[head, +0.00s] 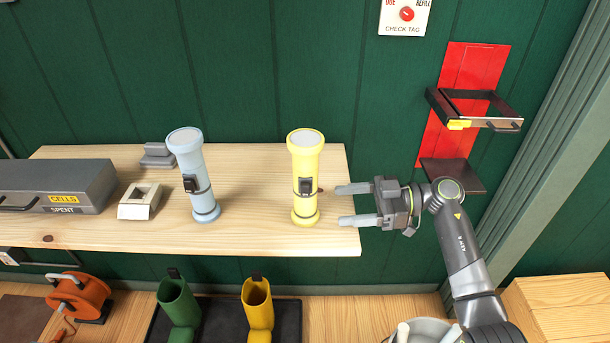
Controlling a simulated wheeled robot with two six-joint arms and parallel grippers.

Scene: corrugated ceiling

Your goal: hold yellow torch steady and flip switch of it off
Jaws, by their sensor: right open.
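The yellow torch (305,165) stands upright on the wooden shelf, lens end up. Its dark switch (306,186) is on the side facing me; its on or off position is too small to tell. My right gripper (342,205) is open and empty at the shelf's right end. Its two fingers point left toward the torch's lower body, with a gap between the fingertips and the torch. My left gripper is not in view.
A light blue torch (194,170) stands left of the yellow one on the shelf (255,235). Farther left are a small white holder (140,203) and a grey box (60,187). Boots (258,305) stand below.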

